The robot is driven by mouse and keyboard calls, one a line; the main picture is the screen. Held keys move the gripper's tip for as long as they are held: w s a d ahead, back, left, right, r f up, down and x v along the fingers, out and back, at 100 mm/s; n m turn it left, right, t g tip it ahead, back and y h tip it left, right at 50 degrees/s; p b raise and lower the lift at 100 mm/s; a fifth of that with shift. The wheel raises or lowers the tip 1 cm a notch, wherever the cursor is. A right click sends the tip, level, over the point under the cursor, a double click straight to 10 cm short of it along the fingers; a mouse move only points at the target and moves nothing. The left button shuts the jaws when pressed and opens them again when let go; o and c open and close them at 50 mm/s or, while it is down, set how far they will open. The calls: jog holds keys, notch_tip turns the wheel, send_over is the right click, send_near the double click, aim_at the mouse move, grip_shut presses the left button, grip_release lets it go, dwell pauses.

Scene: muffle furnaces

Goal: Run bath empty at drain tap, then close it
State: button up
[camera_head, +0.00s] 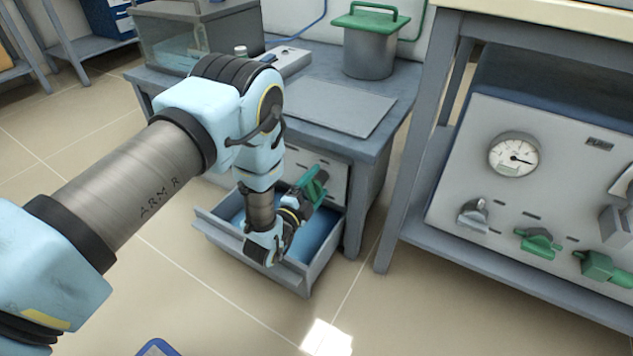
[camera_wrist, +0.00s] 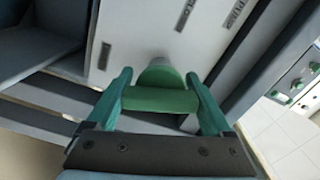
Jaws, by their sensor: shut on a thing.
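The bath, a clear-sided tank (camera_head: 175,48), stands on the grey bench at the upper left, partly behind my arm; its water level is hard to tell. My gripper (camera_head: 315,186) reaches down over an open drawer to the white panel under the bench. In the wrist view, my gripper (camera_wrist: 159,80) has its two teal fingers closed around a green tap handle (camera_wrist: 160,101), a bar in front of a rounded green hub. The handle lies crosswise between the fingers. The panel lettering is only partly readable, so I cannot tell whether the tap is open.
The open grey drawer (camera_head: 300,276) with a blue inside lies below my gripper. A green-lidded pot (camera_head: 371,52) and a flat plate (camera_head: 335,107) are on the bench. At right, another panel carries a gauge (camera_head: 514,155) and green valves (camera_head: 538,243).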

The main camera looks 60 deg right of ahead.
jog(key=shift+f+m+p, duration=0.1)
jog(key=shift+m+p, duration=0.25)
jog(key=shift+m, duration=1.35)
jog(key=o, duration=1.1)
jog(key=shift+o, duration=0.2)
jog(key=a+p, duration=0.2)
jog(key=a, duration=0.9)
jog(key=shift+p, duration=0.4)
